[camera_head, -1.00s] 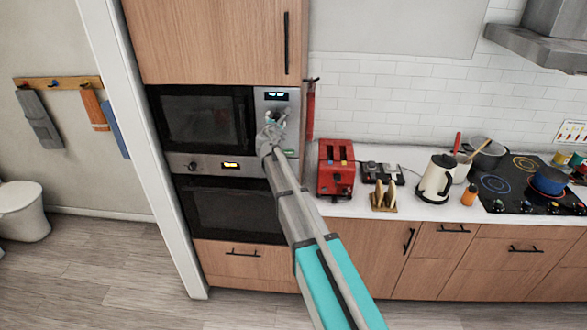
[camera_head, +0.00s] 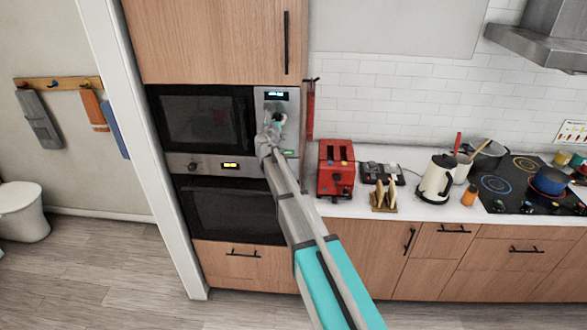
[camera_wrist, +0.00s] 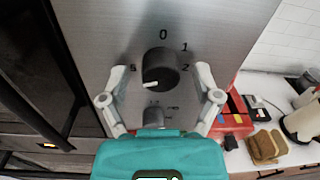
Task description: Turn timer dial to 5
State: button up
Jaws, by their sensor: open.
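The timer dial (camera_wrist: 160,70) is a dark round knob on the steel microwave panel (camera_wrist: 100,30). The numbers 0, 1 and 2 show above and right of it, with what looks like a 5 at its left. Its white mark points to the lower left. My gripper (camera_wrist: 161,74) is open, with one finger on each side of the dial. I cannot tell whether either finger touches it. A second knob (camera_wrist: 153,117) shows below, partly hidden by my gripper. In the head view, my gripper (camera_head: 272,128) is at the panel, by the dial (camera_head: 280,117).
The panel has a lit display (camera_head: 277,95) and sits right of the microwave door (camera_head: 200,120). An oven (camera_head: 225,208) is below. A red toaster (camera_head: 336,170), kettle (camera_head: 436,180) and bread rack (camera_head: 384,197) stand on the counter at right. Open floor lies in front.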

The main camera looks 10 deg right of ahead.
jog(key=shift+n, duration=0.4)
jog(key=v, duration=1.4)
jog(key=s+d+f+m+g+h+b, duration=0.2)
jog(key=s+d+f+m, duration=0.4)
jog(key=m, duration=0.5)
jog(key=shift+d+f+g+b, duration=0.5)
jog(key=shift+f+g+b, duration=0.4)
jog(key=shift+f+g, duration=0.45)
jog(key=shift+r, duration=0.1)
jog(key=s+d+f+m+g+y+b, duration=0.25)
jog(key=s+f+m+g+b, duration=0.4)
jog(key=s+f+m, duration=0.75)
jog(key=s+a+f+m+g+y+b, duration=0.5)
jog(key=s+f+m, duration=0.4)
jog(key=s+f, duration=0.2)
jog(key=shift+s+a+m+g+y, duration=0.15)
jog(key=shift+s+m+g+y, duration=0.2)
jog(key=shift+s, duration=0.3)
